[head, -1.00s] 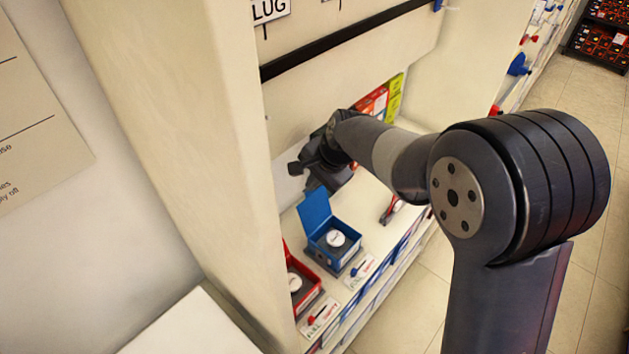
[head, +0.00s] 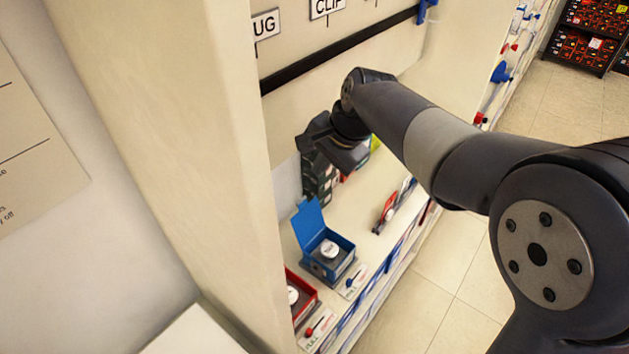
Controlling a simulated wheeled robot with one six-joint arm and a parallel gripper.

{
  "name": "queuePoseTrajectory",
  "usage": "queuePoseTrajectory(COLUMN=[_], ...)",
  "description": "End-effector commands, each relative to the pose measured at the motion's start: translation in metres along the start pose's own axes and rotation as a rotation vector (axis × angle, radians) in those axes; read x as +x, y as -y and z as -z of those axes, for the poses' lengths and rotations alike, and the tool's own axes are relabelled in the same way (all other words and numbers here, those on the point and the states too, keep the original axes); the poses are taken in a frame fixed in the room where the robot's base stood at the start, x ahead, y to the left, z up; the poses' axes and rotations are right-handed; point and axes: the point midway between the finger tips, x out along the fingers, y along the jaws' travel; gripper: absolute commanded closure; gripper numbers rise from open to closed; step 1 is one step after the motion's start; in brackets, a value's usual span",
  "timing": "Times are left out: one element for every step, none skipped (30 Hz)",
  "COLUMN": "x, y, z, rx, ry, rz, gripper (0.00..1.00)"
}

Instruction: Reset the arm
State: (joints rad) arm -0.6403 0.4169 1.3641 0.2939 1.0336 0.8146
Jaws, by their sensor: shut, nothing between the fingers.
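My arm reaches from the right edge of the head view into a cream shelf bay. My gripper (head: 335,148) hangs at its end above the shelf, near the bay's back panel. It is shut with nothing held. Its fingertips are dark and hard to make out against the dark boxes (head: 318,182) behind and below it.
On the shelf stand an open blue box (head: 327,262) with a white round item and a red box (head: 300,300). A red tool (head: 388,208) lies farther right. A cream upright (head: 180,130) stands left. The tiled floor (head: 450,260) shows at right.

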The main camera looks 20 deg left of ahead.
Motion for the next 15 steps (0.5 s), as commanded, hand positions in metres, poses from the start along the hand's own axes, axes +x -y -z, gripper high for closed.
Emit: queuePoseTrajectory(x=[-0.007,-0.01,-0.013,-0.015,-0.017,-0.019,-0.02,-0.02,-0.021,-0.021,-0.021,-0.021,-0.021,-0.021,-0.021], y=[0.001,0.002,0.002,0.002,0.002,0.003,0.003,0.003,0.003,0.003,0.003,0.003,0.003,0.003,0.003], z=[0.001,0.001,0.001,0.001,0.001,0.001,0.001,0.001,0.001,0.001,0.0,0.0,0.0,0.0,0.0], rx=[0.0,0.0,0.001,0.001,0.001,0.001,0.001,0.001,0.001,0.001,0.001,0.001,0.001,0.001,0.001], ry=[-0.002,-0.002,-0.002,-0.001,-0.001,-0.001,-0.001,-0.001,-0.001,-0.001,-0.001,-0.001,-0.001,-0.001,0.0], rz=[0.002,0.002,0.001,0.001,0.0,0.0,0.0,0.0,0.0,0.0,0.0,0.0,0.0,0.0,0.0], gripper=[1.0,1.0,1.0,1.0,1.0,1.0,1.0,1.0,1.0,1.0,1.0,1.0,1.0,1.0,1.0])
